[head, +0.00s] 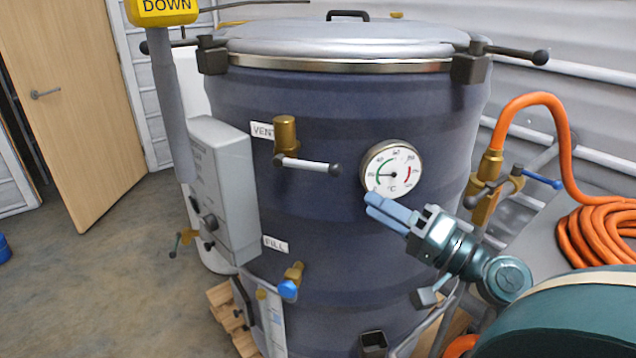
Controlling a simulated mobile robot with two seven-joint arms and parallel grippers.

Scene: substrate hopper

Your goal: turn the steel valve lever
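The steel valve lever (310,166) is a pale bar with a dark ball end. It sticks out to the right, nearly level, from the brass valve (285,133) beside the VENT label on the dark blue hopper (330,235). My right gripper (369,204) comes in from the lower right, with its light blue fingers close together and nothing visible between them. It is below and right of the lever, just under the dial gauge in the picture, apart from the lever. My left gripper is not in view.
The temperature gauge (391,171) is right of the lever. A grey control box (222,190) is on the left. A blue-handled valve (288,288) is below, near the FILL label. An orange hose (560,120) and another valve with a blue lever (542,180) are at right.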

